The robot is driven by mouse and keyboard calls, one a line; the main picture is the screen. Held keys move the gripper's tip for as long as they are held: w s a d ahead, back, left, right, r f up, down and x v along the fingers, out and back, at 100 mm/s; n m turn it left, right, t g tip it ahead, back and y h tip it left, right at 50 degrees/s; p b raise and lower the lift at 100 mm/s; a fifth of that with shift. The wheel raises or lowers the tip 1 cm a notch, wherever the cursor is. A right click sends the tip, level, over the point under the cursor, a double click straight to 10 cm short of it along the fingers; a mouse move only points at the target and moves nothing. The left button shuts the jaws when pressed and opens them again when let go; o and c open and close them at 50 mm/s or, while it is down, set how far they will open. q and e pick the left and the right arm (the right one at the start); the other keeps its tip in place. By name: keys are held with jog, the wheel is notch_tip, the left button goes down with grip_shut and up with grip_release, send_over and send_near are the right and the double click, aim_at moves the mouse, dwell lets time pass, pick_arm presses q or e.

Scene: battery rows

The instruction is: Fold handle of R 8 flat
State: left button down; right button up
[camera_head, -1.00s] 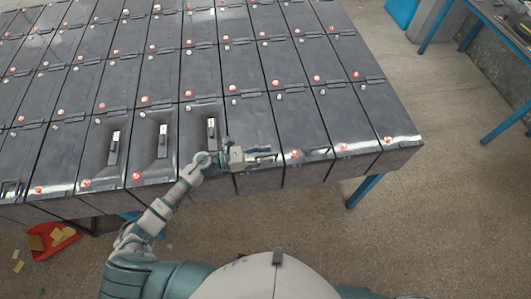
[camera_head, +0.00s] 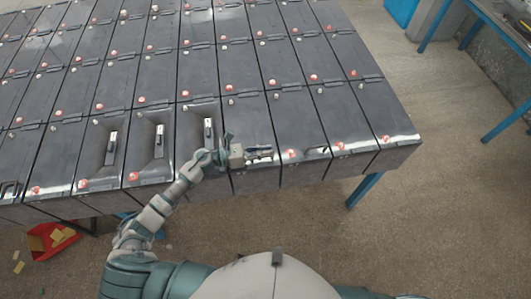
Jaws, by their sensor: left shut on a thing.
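Dark batteries stand in rows on a table. My left gripper (camera_head: 258,153) is at the near edge of a front-row battery (camera_head: 247,117), right of three batteries with raised-looking pale handles. It is shut on that battery's handle, which the fingers largely cover. I cannot read any label that marks R 8. My right gripper is not in view.
Pale handles (camera_head: 208,130), (camera_head: 159,141) and (camera_head: 111,148) show on the batteries to the left. A red bin (camera_head: 52,241) lies on the floor at lower left.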

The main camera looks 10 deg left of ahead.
pick_arm(q)
jog(key=shift+w+a+f+n+b, duration=0.2)
jog(key=shift+w+n, duration=0.4)
jog(key=shift+n, duration=0.65)
jog(key=shift+w+a+f+n+b, duration=0.15)
jog(key=shift+w+n, duration=0.45)
jog(key=shift+n, duration=0.65)
jog(key=shift+a, duration=0.1)
jog(key=c, duration=1.2)
grip_release()
jog(key=shift+r, duration=0.1)
jog(key=shift+a, duration=0.1)
jog(key=v, duration=1.2)
